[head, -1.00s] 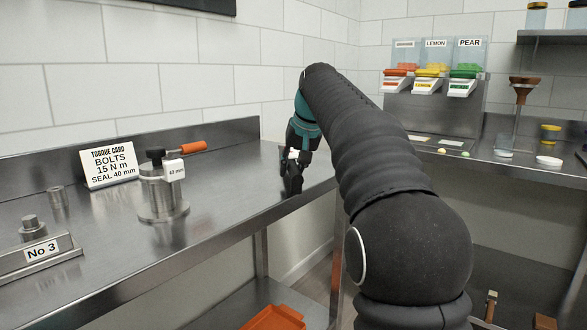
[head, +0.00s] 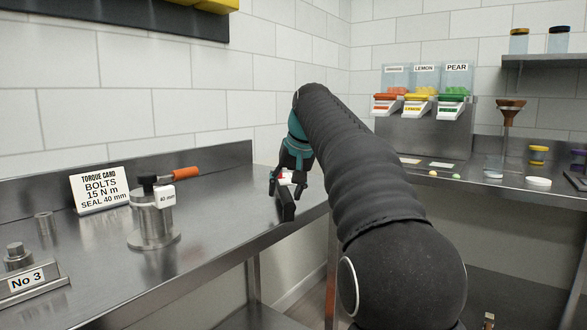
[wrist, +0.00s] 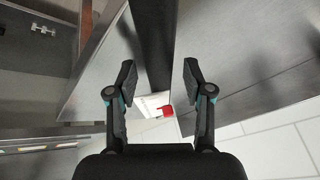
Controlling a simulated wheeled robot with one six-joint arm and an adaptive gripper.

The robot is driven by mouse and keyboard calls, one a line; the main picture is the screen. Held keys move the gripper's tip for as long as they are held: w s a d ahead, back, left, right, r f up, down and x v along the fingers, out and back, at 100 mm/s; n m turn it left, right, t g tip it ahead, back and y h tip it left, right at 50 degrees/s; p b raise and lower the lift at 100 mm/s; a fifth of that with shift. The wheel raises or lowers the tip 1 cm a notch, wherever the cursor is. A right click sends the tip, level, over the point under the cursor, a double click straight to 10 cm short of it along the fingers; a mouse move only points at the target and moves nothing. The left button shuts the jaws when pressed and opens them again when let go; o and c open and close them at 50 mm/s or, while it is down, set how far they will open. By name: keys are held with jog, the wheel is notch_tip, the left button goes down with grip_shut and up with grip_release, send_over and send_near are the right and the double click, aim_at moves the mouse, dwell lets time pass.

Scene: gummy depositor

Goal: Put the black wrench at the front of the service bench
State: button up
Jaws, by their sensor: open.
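The black wrench (head: 287,207) shows in the head view as a dark bar just below my gripper (head: 287,182), near the front edge of the service bench (head: 225,222). In the wrist view the wrench (wrist: 154,45) is a dark bar running from the top edge down between my fingers. A white piece with a red part (wrist: 162,109) shows near its lower end. My gripper (wrist: 158,80) is open, with one finger on each side of the bar and gaps visible. Whether the bar rests fully on the bench is unclear.
A metal fixture (head: 153,225) with an orange-handled tool (head: 180,174) stands left on the bench, near the torque card (head: 100,190) and a No 3 block (head: 30,282). Candy dispensers (head: 425,105) stand on the right counter. Bare bench lies between fixture and gripper.

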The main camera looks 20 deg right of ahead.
jog(key=v, duration=1)
jog(key=shift+r, duration=0.25)
jog(key=shift+s, duration=0.15)
jog(key=s+a+f+n, duration=0.1)
jog(key=s+a+f, duration=0.2)
jog(key=s+f, duration=1.2)
jog(key=s+a+f+n+h, duration=0.1)
jog(key=s+a+f, duration=0.2)
jog(key=s+f, duration=1.3)
jog(key=shift+s+f, duration=0.35)
jog(key=shift+f, duration=0.4)
